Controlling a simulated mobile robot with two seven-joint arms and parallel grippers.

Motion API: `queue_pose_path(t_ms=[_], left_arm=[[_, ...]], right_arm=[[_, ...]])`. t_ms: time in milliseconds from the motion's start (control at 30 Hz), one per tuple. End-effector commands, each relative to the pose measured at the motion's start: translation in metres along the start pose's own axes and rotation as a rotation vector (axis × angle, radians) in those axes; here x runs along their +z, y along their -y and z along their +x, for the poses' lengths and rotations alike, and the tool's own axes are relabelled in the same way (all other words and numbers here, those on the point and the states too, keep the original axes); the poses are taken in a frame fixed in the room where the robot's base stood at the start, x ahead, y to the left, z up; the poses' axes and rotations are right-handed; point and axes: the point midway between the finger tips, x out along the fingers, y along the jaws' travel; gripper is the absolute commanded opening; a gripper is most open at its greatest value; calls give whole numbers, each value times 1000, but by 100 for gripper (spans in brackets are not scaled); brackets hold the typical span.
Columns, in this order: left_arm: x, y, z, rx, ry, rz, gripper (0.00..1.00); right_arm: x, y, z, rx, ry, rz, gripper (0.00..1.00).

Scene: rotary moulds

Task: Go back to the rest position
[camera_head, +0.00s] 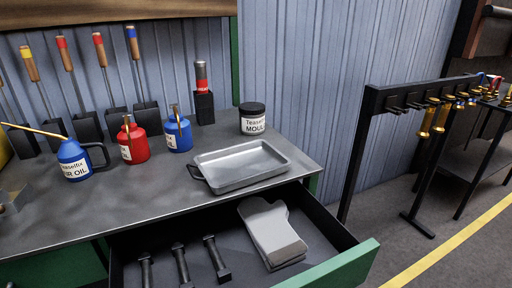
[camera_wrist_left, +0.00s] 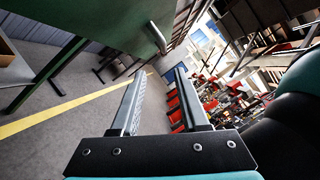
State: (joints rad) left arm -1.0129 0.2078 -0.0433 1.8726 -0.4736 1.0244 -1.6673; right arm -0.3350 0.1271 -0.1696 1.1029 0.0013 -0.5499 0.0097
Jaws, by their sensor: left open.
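My left gripper (camera_wrist_left: 160,75) shows in the left wrist view. Its two long grey fingers stand apart, with only floor and background between them. Nothing is held. It points across the room, with a green panel with a handle (camera_wrist_left: 155,38) beyond it at the upper left. Neither gripper is identifiable in the head view. My right gripper appears in neither view.
In the head view a workbench (camera_head: 235,140) bears a metal tray (camera_head: 240,182), oil cans and a dark jar (camera_head: 252,118). Its open drawer (camera_head: 335,235) sticks out, holding gloves (camera_head: 270,230) and several dark tools. A black rack (camera_head: 362,140) stands right.

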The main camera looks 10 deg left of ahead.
Motion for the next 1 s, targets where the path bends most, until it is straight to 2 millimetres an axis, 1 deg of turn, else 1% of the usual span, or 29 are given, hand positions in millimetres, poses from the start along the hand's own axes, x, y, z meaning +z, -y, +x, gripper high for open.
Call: queue_pose_path(t_ms=[67, 133, 167, 200, 267, 300, 367, 400, 467, 500, 567, 600, 667, 700, 800, 900, 1000], left_arm=[[-1, -18, 0, 51, 7, -62, 45], [-4, -46, -2, 136, 22, -168, 45], [-6, -62, -4, 182, 32, -226, 45], [-9, -85, -7, 250, 52, -314, 45], [-14, -122, -14, 363, 93, -460, 45], [-19, -146, -19, 438, 128, -559, 45], [-26, -180, -30, 547, 190, -704, 45], [-31, -201, -38, 619, 238, -800, 45], [-39, -231, -51, 724, 320, -938, 45], [-45, -250, -61, 792, 380, -1027, 45], [-53, -274, -77, 891, 484, -1156, 45], [-59, -289, -88, 956, 559, -1236, 45], [-67, -308, -106, 1048, 684, -1350, 45], [-73, -319, -118, 1105, 773, -1419, 45], [-85, -336, -146, 1223, 997, -1554, 45], [-94, -344, -168, 1302, 1194, -1638, 45], [-100, -347, -182, 1347, 1334, -1681, 45]], right_arm=[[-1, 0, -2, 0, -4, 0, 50], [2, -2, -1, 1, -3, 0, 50], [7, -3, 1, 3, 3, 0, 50], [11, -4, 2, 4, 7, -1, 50], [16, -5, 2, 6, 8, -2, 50], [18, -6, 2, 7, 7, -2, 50], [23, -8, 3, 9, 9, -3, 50], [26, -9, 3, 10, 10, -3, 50], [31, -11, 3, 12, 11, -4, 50], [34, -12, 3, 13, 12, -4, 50], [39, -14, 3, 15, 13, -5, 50], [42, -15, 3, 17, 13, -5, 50], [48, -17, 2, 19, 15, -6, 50], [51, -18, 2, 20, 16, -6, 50], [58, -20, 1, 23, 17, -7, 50], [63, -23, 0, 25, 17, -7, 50], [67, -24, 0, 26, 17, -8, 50]])
